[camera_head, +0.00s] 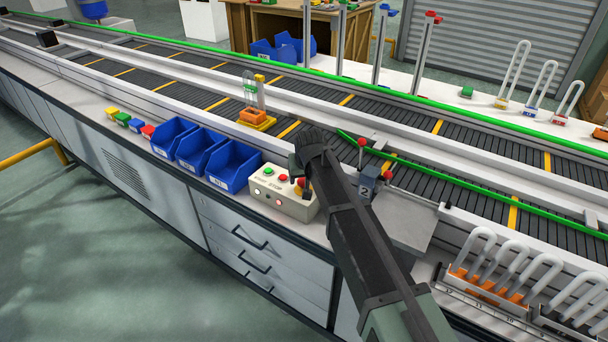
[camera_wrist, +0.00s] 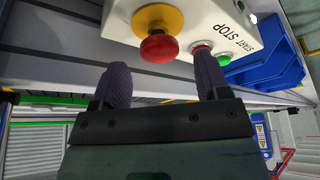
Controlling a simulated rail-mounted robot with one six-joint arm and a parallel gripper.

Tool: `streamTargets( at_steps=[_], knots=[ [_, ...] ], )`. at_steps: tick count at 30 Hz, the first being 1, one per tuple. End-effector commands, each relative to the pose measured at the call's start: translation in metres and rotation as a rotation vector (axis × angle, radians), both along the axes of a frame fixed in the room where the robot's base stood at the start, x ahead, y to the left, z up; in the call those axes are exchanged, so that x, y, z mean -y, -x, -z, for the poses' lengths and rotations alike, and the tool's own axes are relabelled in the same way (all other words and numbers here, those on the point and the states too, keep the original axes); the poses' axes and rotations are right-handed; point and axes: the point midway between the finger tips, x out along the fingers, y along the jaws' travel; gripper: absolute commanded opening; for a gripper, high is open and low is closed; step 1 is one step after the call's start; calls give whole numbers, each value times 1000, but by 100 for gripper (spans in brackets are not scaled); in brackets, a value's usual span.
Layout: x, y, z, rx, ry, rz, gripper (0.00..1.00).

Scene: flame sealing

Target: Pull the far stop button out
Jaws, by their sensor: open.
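A white control box (camera_head: 268,199) stands at the near edge of the bench, with a green button and a flat red button. It also carries a red mushroom stop button (camera_head: 301,181) on a yellow base, partly hidden by my gripper. In the wrist view, the box (camera_wrist: 200,14) appears upside down with the mushroom button (camera_wrist: 158,47) on its yellow ring (camera_wrist: 157,18). My gripper (camera_wrist: 162,78) is open and empty; the button appears between and a little beyond its two dark fingers, without visible contact. In the head view my gripper (camera_head: 299,175) is close over the box.
Blue bins (camera_head: 232,168) stand just left of the box. A grey block marked 2 (camera_head: 367,188) with red-knobbed levers stands to its right. The conveyor (camera_head: 410,132) with green rails runs behind. A rack of white bent tubes (camera_head: 475,255) stands at lower right.

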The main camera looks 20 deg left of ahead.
Motion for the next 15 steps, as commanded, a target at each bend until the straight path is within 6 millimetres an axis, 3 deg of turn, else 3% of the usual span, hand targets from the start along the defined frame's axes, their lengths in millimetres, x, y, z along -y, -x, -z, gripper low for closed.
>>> streamTargets(
  at_steps=[1, 7, 10, 15],
  knots=[
    [3, 5, -21, 0, 0, 0, 69],
    [13, 22, -71, 0, 0, 0, 69],
    [16, 28, -85, 0, 0, 0, 69],
    [18, 30, -87, 0, 0, 0, 69]
  ],
)
